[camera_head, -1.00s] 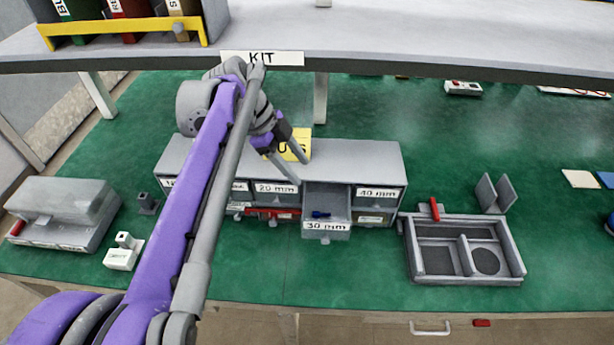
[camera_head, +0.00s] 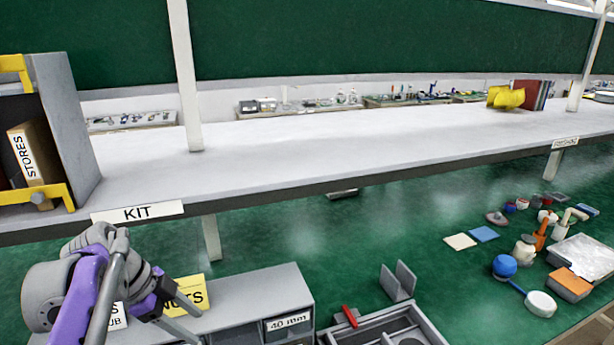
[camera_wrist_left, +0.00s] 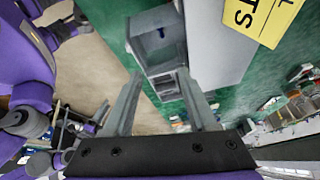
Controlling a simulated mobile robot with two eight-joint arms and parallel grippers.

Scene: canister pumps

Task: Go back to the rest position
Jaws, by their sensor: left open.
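My left gripper (camera_head: 190,320) is at the lower left of the head view, by the grey drawer cabinet (camera_head: 262,290) and its yellow NUTS sign (camera_head: 188,295). Its two fingers are apart with nothing between them. In the left wrist view my left gripper (camera_wrist_left: 160,75) shows both fingers spread. The yellow sign (camera_wrist_left: 262,18) is at the top right there. My right gripper is not seen.
A grey shelf (camera_head: 330,150) with a KIT label (camera_head: 137,212) runs above the green bench. A grey divided tray (camera_head: 420,325) with a red part (camera_head: 350,316) is right of the cabinet. Several bottles and parts lie farther right. The bench's middle is clear.

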